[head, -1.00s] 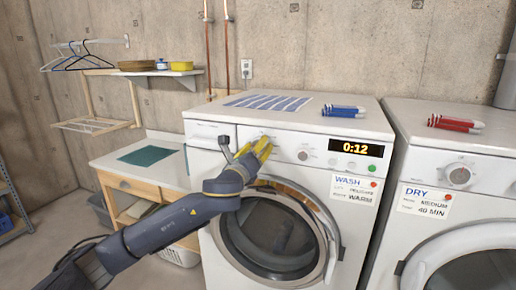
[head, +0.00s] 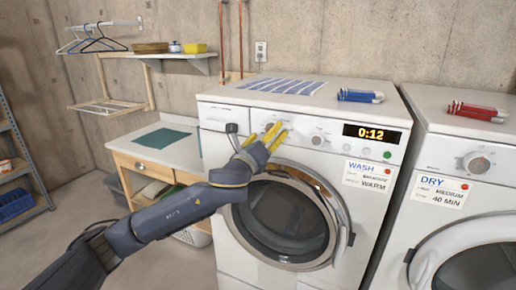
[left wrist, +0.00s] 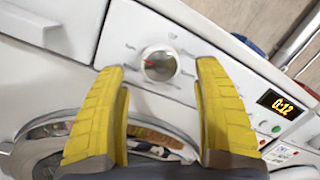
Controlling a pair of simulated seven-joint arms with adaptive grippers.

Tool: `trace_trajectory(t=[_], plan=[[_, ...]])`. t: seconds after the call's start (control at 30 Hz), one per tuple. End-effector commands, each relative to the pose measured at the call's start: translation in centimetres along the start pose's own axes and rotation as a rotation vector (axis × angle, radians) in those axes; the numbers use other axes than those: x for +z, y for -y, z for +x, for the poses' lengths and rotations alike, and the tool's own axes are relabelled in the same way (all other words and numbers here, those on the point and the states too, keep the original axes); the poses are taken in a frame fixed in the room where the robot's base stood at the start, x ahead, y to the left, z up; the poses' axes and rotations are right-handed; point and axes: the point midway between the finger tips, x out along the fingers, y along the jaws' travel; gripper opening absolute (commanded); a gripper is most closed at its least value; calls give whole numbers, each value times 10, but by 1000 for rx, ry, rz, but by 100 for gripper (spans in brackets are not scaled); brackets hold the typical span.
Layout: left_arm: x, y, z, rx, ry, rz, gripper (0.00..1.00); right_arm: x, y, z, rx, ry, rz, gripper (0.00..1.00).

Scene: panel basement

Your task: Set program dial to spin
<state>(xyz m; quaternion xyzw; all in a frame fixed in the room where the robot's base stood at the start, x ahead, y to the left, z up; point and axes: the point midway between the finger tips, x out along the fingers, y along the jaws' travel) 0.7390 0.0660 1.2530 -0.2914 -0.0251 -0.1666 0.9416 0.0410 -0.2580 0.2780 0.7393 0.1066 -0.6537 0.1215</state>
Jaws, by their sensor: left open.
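The white washer (head: 228,235) stands in the middle of the head view. In the left wrist view a round white-and-silver dial (left wrist: 159,65) with a red mark at its left sits on the washer's panel, with small printed marks around it. My left gripper (head: 276,131) is open in front of the panel. Its yellow fingers (left wrist: 160,68) stand on either side of the dial, apart from its sides; I cannot tell the gap in depth. In the head view the fingers hide this dial, and another knob (head: 317,139) shows to their right. My right gripper is not in view.
The washer's lit display (head: 376,133) reads 0:12. The detergent drawer (head: 222,117) is left of the fingers, the round door (head: 287,222) below. The dryer (head: 440,125) stands at the right. A wooden side table (head: 160,150) is at the left.

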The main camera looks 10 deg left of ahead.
Motion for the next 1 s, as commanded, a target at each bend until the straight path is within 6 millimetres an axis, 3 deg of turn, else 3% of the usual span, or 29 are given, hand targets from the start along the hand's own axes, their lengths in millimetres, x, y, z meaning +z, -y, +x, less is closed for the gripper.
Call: trace_trajectory(t=[0.3, 0.5, 1.0], plan=[[-1, 0, -56, -1, -3, -2, 69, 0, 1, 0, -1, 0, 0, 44], [-1, -1, -78, 0, -1, -1, 69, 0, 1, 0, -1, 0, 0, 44], [0, 0, -90, 1, -1, -1, 69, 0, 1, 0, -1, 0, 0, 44]])
